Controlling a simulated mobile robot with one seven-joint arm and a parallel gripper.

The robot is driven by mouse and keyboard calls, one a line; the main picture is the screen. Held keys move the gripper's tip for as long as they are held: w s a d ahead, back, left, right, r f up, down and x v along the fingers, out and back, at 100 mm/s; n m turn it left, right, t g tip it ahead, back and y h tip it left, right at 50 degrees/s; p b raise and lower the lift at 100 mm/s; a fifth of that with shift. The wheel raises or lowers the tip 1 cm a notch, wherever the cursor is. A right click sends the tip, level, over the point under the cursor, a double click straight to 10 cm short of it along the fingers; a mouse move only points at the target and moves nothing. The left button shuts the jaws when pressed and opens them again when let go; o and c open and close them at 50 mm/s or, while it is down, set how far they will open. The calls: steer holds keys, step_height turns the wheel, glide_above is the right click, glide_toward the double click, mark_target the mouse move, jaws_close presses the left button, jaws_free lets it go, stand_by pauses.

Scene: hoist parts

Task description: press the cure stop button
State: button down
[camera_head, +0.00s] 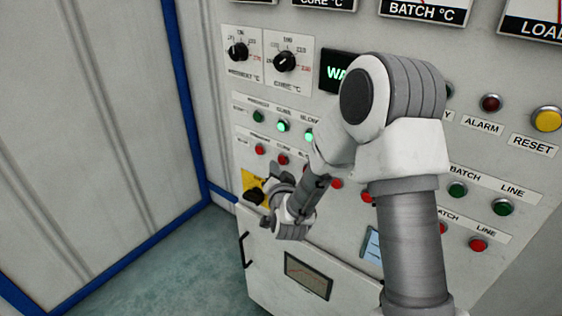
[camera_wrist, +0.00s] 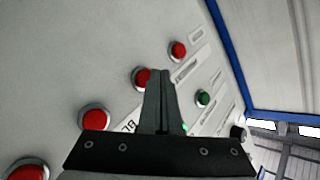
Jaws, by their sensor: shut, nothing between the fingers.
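The cure stop button (camera_head: 283,159) is a red button, second from the left in the lower row of the control panel, under the lit green cure start button (camera_head: 282,126). In the wrist view the same red button (camera_wrist: 140,77) is partly hidden behind my fingers. My gripper (camera_wrist: 163,73) is shut and empty, its fingertips in front of this button's edge. I cannot tell whether they touch it. In the head view my wrist is below the button, and the fingertips are hard to make out.
Another red button (camera_wrist: 178,50) is beside it, with a further red button (camera_wrist: 95,118) on the other side. An unlit green button (camera_wrist: 203,98) is close by. A black rotary switch on a yellow plate (camera_head: 257,187) sits below the row. The floor (camera_head: 170,265) at left is clear.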

steer(key=shift+w+d, duration=0.1)
steer(key=shift+w+d+b, duration=0.2)
steer(key=shift+w+b, duration=0.05)
steer(key=shift+b, duration=0.3)
steer(key=shift+w+d+b, duration=0.25)
steer(key=shift+w+b, duration=0.05)
steer(key=shift+w, duration=0.05)
stand_by(0.8)
steer(key=shift+s+a+b, duration=0.5)
steer(key=shift+s+a, duration=0.05)
steer(key=shift+s, duration=0.15)
steer(key=s+a+b, duration=0.1)
steer(key=s, duration=0.1)
steer(key=s+a+b, duration=0.1)
steer(key=s+a, duration=0.1)
stand_by(0.4)
